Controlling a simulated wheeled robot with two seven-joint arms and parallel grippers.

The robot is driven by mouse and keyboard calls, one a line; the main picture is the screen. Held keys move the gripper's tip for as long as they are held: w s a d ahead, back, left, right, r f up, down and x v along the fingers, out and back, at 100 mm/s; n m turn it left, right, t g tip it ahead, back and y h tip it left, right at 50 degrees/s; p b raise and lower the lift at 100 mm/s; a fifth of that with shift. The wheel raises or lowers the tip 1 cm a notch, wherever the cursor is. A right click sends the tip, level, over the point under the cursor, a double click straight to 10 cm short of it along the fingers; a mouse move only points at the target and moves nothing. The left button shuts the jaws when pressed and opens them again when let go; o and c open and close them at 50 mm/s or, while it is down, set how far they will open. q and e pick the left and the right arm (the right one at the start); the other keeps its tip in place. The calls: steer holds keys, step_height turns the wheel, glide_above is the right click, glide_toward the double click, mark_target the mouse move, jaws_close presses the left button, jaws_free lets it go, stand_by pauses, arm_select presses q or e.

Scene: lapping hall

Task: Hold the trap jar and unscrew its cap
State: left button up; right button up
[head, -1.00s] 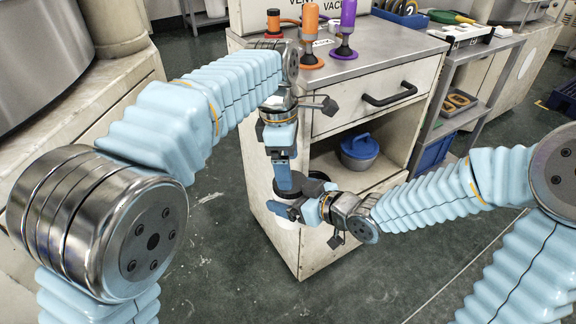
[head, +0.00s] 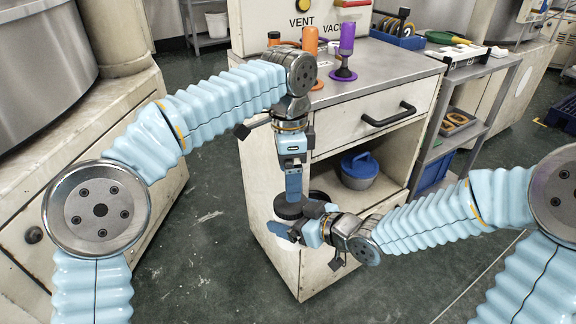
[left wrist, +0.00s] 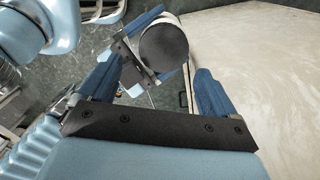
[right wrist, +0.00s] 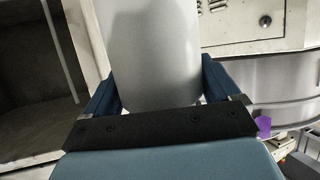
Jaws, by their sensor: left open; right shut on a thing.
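The trap jar (right wrist: 152,50) is a pale grey cylinder that fills the middle of the right wrist view. My right gripper (head: 301,232) is shut around its body, and in the head view the jar (head: 287,244) is partly hidden behind that gripper. The black round cap (head: 289,209) is at the top of the jar. My left gripper (head: 293,197) points down just above the cap with its jaws open. In the left wrist view the cap (left wrist: 164,48) shows as a dark disc beyond the spread fingers. Whether a finger touches the cap I cannot tell.
A worn cabinet (head: 268,170) stands close behind the jar, with a drawer and black handle (head: 388,113). Its open shelf holds a blue-lidded pot (head: 358,168). Orange (head: 310,50) and purple (head: 345,50) handled tools stand on top. Floor is free at the front right.

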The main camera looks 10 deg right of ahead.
mark_target(292, 222)
arm_select(q)
steer(key=m, duration=0.2)
steer(key=r+m, duration=0.1)
steer(key=m, duration=0.1)
steer(key=shift+w+a+r, duration=0.1)
steer(key=shift+w+a, duration=0.05)
steer(key=shift+w, duration=0.1)
step_height(292, 222, down, 8)
steer(key=shift+s+r, duration=0.1)
steer(key=shift+s, duration=0.05)
steer(key=shift+c, duration=0.2)
steer(key=c, duration=0.9)
steer(key=shift+o, duration=0.2)
steer(key=n, duration=0.3)
